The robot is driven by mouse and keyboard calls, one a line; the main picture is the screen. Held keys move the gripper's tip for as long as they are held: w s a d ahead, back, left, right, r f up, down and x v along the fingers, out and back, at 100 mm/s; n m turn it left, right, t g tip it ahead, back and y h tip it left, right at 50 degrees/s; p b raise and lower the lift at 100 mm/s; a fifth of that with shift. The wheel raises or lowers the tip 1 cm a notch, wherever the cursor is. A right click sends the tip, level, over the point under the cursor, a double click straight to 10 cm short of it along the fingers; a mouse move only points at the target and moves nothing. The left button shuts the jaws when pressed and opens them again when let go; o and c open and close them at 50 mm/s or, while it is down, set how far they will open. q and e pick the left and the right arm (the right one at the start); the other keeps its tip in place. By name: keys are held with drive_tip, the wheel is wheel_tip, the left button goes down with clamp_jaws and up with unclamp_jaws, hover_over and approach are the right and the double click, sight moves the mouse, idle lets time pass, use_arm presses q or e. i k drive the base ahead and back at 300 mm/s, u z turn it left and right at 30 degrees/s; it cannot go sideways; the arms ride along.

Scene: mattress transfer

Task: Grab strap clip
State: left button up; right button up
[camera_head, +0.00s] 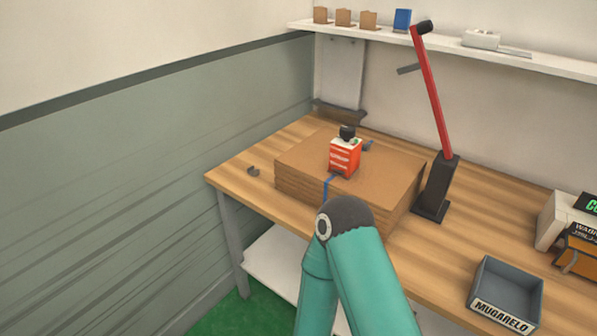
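A blue strap (328,187) shows at the front edge of a flat brown stack (295,160) on the wooden table; its lower part is hidden behind my teal arm. A small dark piece (253,170) lies on the table left of the stack. A small blue-grey piece (368,146) lies on the stack behind the red box. Both are too small to tell whether either is the strap clip. One teal arm of mine rises from the bottom, its dark joint in front of the stack. Neither gripper can be seen.
A red box (344,158) with a dark top piece stands on the stack. A red-and-black lamp (436,110) stands right of the stack. A grey bin (506,292) and more boxes (580,245) are at the right. A shelf (540,61) runs above. The table's left corner is mostly clear.

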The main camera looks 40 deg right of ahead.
sight(252, 173)
drive_tip(key=z, duration=0.25)
drive_tip(key=i, duration=1)
drive_tip(key=u, duration=0.05)
